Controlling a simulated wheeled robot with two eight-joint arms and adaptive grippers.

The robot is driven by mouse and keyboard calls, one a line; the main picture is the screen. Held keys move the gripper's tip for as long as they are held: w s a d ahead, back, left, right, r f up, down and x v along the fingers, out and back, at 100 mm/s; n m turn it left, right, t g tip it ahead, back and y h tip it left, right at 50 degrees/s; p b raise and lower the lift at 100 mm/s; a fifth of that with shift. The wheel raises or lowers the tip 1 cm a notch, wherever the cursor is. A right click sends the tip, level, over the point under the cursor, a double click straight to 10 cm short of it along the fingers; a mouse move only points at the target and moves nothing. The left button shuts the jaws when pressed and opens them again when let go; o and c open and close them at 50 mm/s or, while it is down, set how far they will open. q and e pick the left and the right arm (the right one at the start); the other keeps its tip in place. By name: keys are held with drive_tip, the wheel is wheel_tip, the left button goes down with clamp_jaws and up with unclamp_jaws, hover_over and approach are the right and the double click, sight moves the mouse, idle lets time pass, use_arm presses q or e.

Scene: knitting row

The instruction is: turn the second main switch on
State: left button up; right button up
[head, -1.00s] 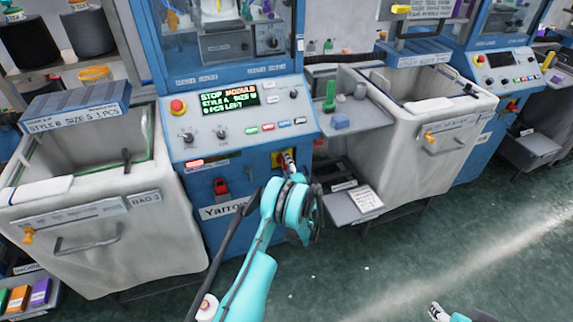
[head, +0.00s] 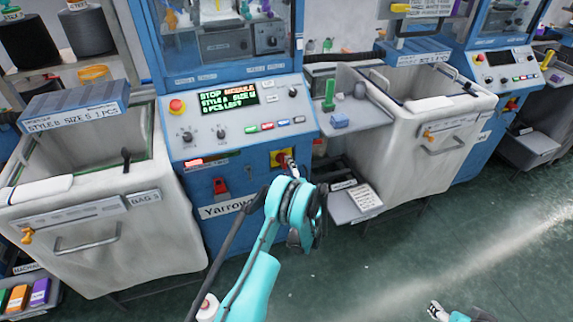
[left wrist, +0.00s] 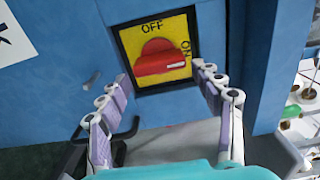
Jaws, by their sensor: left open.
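The main switch is a red knob (left wrist: 160,62) on a yellow plate (left wrist: 130,42) marked OFF at the top and ON at the right. The white mark on the knob is at its right end, towards ON. In the head view the yellow plate (head: 275,159) is on the front of the blue machine labelled Yarrow, partly hidden by my gripper. My left gripper (left wrist: 160,74) is open; its fingers are to either side of the knob and I see no grip on it. It also shows in the head view (head: 291,164). My right gripper (head: 436,309) is small at the bottom edge.
The machine's sloped panel (head: 240,120) carries a display, buttons and a red stop knob (head: 177,106). Fabric bins stand left (head: 120,250) and right (head: 455,130). A small grey shelf (head: 348,206) juts out close to the gripper's right. The green floor in front is clear.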

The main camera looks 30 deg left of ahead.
use_arm(q)
drive_tip(key=v, duration=0.4)
idle(0.4)
drive_tip(key=s+d+r+n+g+h, duration=0.2)
drive_tip(key=s+d+r+h, duration=0.15)
drive_tip(key=r, duration=0.55)
drive_tip(key=s+d+r+n+g+h, duration=0.1)
drive_tip(key=s+d+r+n+h, duration=0.15)
drive_tip(key=s+r, duration=0.45)
drive_tip(key=s+d+r+n+h, duration=0.1)
drive_tip(key=s+d+h, duration=0.3)
drive_tip(key=s+d, duration=0.4)
drive_tip(key=s+d+r+n+g+h, duration=0.1)
drive_tip(key=s+d, duration=0.7)
drive_tip(key=s, duration=0.8)
drive_tip(key=n+h, duration=0.1)
drive_tip(key=h, duration=0.1)
drive_tip(key=shift+s+r+n+g+h, duration=0.2)
drive_tip(key=shift+r+n+g+h, duration=0.1)
drive_tip(key=shift+n+h, duration=0.1)
